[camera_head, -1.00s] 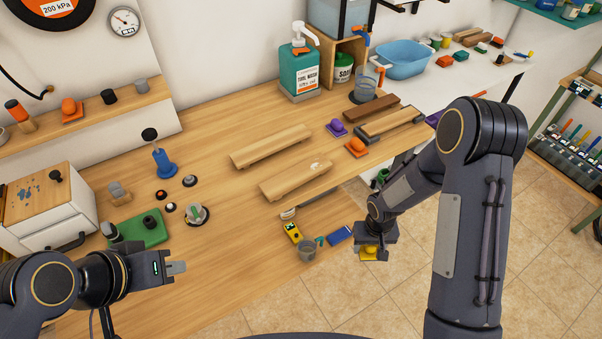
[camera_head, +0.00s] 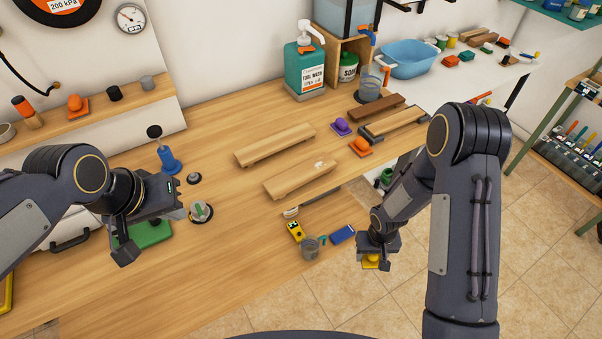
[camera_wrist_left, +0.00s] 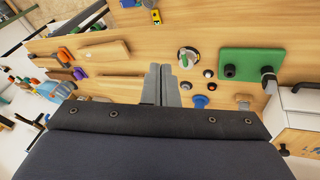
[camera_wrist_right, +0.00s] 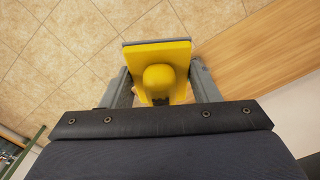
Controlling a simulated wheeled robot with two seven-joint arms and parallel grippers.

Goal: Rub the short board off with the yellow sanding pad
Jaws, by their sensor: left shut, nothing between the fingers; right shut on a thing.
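The pad also shows under the gripper in the head view (camera_head: 370,262). Two light boards lie on the bench: a rear one (camera_head: 275,146) and a front one (camera_head: 300,181) with a small pale mark on top. I cannot tell surely which is the short board. My left gripper (camera_head: 180,213) is shut and empty above the bench, left of the boards; its closed fingers show in the left wrist view (camera_wrist_left: 163,85).
A purple pad (camera_head: 341,126) and an orange pad (camera_head: 361,146) sit right of the boards, near a framed board (camera_head: 395,121) and a dark board (camera_head: 376,108). A grey cup (camera_head: 310,247), yellow item (camera_head: 295,230) and blue block (camera_head: 342,234) are near the front edge.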

